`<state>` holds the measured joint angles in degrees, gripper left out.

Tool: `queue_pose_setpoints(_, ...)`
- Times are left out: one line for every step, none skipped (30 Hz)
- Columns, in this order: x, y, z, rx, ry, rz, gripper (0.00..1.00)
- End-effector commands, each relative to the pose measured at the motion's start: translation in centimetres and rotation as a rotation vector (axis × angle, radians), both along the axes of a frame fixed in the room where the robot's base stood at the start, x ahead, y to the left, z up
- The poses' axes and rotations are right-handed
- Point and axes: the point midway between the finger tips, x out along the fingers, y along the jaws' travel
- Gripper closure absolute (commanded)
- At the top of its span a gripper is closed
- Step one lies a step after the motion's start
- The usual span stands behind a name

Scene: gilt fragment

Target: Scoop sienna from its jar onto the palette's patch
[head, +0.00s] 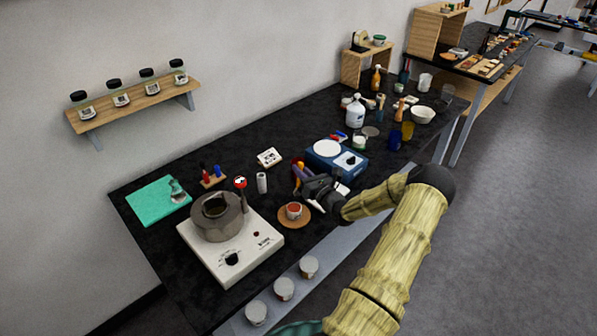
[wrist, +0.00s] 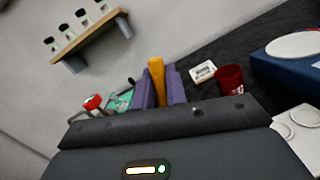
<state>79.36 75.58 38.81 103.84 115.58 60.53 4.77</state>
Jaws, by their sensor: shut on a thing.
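My gripper (head: 300,178) is over the middle of the black bench, its purple fingers shut on an upright yellow-orange handle (wrist: 157,80). The handle's lower end is hidden, so I cannot tell whether it is a scoop. A small cup with reddish-brown content (head: 293,210) stands on a round brown coaster (head: 284,221), left of and nearer than my gripper; I cannot confirm it is the sienna jar. A white slab with round wells (wrist: 297,130), perhaps the palette, lies at the lower right in the wrist view. I cannot make out its patch.
A white hotplate (head: 215,262) carrying a grey pot (head: 218,220) stands left of the coaster. A blue scale (head: 338,160) is right of my gripper. Several bottles crowd the bench's far end.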

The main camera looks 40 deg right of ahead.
Motion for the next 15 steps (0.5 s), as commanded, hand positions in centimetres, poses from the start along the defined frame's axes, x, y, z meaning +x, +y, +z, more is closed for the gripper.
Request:
queue_pose_setpoints(0.2,0.4,-1.0,0.001,0.0,0.007,1.0)
queue_pose_setpoints(0.3,0.5,-1.3,0.001,-0.001,0.009,1.0)
queue_pose_setpoints(0.4,0.6,-1.7,0.001,0.0,0.012,1.0)
queue_pose_setpoints(0.5,0.7,-2.0,0.001,-0.001,0.012,1.0)
queue_pose_setpoints(0.5,0.7,-2.3,0.0,-0.001,0.013,1.0)
queue_pose_setpoints(0.5,0.8,-2.6,0.0,-0.001,0.013,1.0)
queue_pose_setpoints(0.5,0.8,-2.9,0.0,-0.001,0.013,1.0)
queue_pose_setpoints(0.5,0.8,-3.2,0.0,-0.001,0.013,1.0)
queue_pose_setpoints(0.5,0.8,-3.5,0.0,-0.001,0.013,1.0)
queue_pose_setpoints(0.5,0.8,-3.7,0.0,-0.001,0.013,1.0)
queue_pose_setpoints(0.5,0.8,-3.9,0.0,-0.001,0.013,1.0)
queue_pose_setpoints(0.5,0.7,-4.1,0.0,-0.001,0.013,1.0)
queue_pose_setpoints(0.5,0.7,-4.2,0.0,-0.001,0.013,1.0)
queue_pose_setpoints(0.5,0.7,-4.3,0.001,-0.001,0.012,1.0)
queue_pose_setpoints(0.4,0.7,-4.4,0.001,-0.001,0.012,1.0)
